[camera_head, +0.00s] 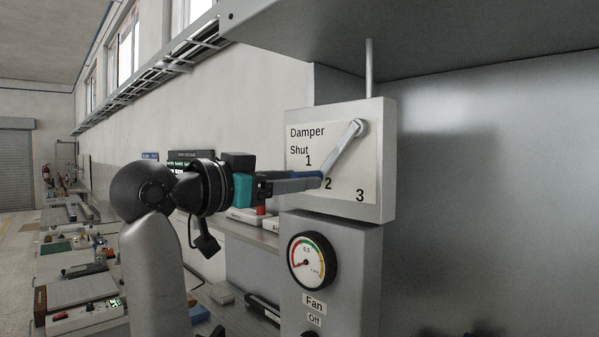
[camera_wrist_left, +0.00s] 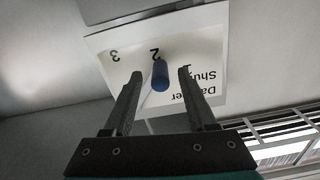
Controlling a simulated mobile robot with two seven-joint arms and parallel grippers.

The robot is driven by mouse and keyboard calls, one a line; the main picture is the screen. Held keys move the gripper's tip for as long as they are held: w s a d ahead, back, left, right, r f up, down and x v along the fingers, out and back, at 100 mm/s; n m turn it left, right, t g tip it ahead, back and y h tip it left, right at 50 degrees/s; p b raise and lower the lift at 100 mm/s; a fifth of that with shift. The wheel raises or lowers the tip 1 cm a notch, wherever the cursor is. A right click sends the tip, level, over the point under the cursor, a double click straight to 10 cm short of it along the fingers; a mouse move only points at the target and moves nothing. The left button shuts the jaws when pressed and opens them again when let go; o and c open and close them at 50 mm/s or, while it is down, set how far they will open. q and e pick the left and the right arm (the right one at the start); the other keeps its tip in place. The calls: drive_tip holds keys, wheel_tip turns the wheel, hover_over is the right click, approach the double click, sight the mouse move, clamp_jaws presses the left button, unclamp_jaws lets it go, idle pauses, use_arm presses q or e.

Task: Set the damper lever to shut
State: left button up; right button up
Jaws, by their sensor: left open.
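The damper box (camera_head: 388,160) has a white plate marked Damper, Shut, 1, 2 and 3. Its grey lever (camera_head: 343,152) runs from a pivot at the plate's upper right down-left to about the 2 mark. My left gripper (camera_head: 321,179) reaches in from the left, with its fingertips at the lever's lower end. In the left wrist view, the lever's blue knob (camera_wrist_left: 160,75) stands between the two open fingers, with gaps showing on both sides. My right gripper is not in view.
A grey column below the box carries a round gauge (camera_head: 312,260) and a Fan label (camera_head: 314,303) marked Off. A metal hood (camera_head: 430,45) overhangs the box. Benches with several tools and devices stand at the left along the wall.

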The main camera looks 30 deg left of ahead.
use_arm(q)
drive_tip(key=shift+x, duration=0.8)
drive_tip(key=shift+c, duration=0.4)
clamp_jaws()
idle(0.5)
